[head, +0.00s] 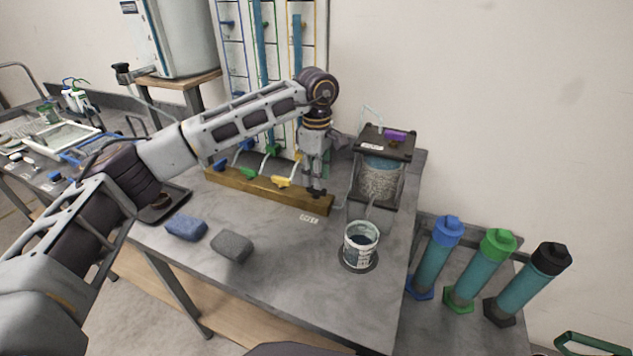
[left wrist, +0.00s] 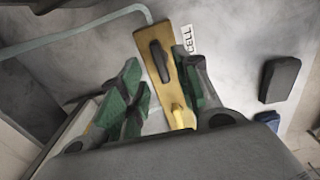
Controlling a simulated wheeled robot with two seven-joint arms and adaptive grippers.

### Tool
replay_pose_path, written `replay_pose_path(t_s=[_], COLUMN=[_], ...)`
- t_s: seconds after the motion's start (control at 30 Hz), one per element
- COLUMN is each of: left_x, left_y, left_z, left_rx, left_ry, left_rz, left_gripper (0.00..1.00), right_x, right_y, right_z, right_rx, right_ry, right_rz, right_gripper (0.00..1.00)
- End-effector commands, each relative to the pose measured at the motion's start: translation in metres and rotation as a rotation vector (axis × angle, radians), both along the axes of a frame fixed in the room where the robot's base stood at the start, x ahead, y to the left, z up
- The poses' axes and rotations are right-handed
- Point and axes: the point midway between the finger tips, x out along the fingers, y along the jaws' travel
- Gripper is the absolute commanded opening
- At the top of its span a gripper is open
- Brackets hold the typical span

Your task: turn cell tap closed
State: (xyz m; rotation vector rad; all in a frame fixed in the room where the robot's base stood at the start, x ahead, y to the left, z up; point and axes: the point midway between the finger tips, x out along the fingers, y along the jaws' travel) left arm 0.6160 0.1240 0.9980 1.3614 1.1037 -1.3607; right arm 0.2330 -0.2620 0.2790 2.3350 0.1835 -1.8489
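The cell tap is a black lever (left wrist: 160,60) at the right end of a wooden bar (head: 235,181), beside a white CELL label (left wrist: 188,37). In the left wrist view the lever lies lengthwise along the bar. In the head view the black lever (head: 316,192) is partly hidden by my left gripper (head: 313,178), which points down just above it. In the left wrist view my left gripper (left wrist: 160,84) is open, its green-padded fingers on either side of the bar, with nothing visible held between them. My right gripper is not in view.
A yellow tap (head: 282,182) sits close by, with green and blue ones further left. A lidded glass cell (head: 379,180) stands right of the bar. A white cup (head: 360,246), a blue sponge (head: 186,227) and a grey one (head: 232,246) are in front.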

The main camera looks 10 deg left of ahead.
Motion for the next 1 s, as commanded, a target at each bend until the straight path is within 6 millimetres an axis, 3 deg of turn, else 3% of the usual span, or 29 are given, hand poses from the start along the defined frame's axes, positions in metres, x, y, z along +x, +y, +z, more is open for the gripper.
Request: replay_pose_path(t_s=[0.5,0.7,1.0], left_x=[0.001,0.0,0.0], left_y=[0.0,0.0,0.0], left_z=[0.073,0.084,0.086], left_rx=[0.0,-0.001,-0.001], left_ry=[-0.002,-0.001,0.0], left_rz=[0.001,0.0,0.0], left_gripper=[0.33,0.33,0.33], right_x=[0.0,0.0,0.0], right_y=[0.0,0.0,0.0], right_z=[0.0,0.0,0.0], right_rx=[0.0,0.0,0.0], right_ry=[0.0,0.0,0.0], right_rz=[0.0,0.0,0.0], right_gripper=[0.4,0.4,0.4])
